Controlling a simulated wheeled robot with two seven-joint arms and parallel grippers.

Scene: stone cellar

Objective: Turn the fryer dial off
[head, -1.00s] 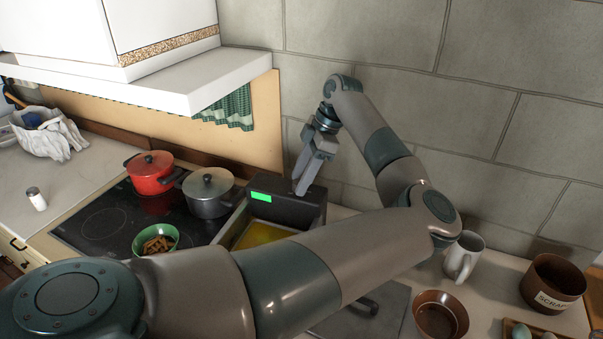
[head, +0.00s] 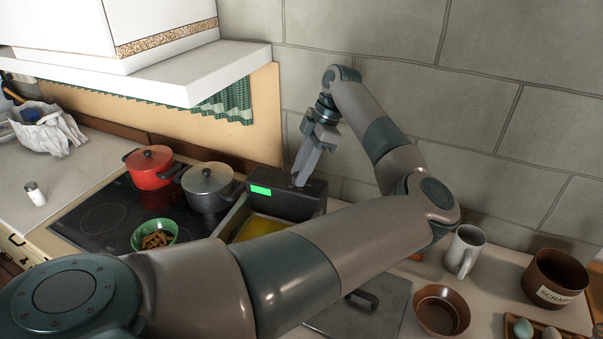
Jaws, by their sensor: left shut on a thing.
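The fryer stands against the back wall, right of the hob. Its black control box (head: 310,207) has a lit green display (head: 261,190) on the front, and yellow oil (head: 258,226) shows in the basin before it. My left gripper (head: 299,181) reaches down from above, with its fingertips at the top of the control box. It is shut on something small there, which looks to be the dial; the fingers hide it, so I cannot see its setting. My right gripper is not in view.
A red pot (head: 150,168), a grey pot (head: 207,188) and a green bowl (head: 155,236) stand on the hob, left of the fryer. A grey lid (head: 365,305), brown bowl (head: 440,312), mug (head: 465,252) and scrap pot (head: 556,278) are at right. My left arm crosses the foreground.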

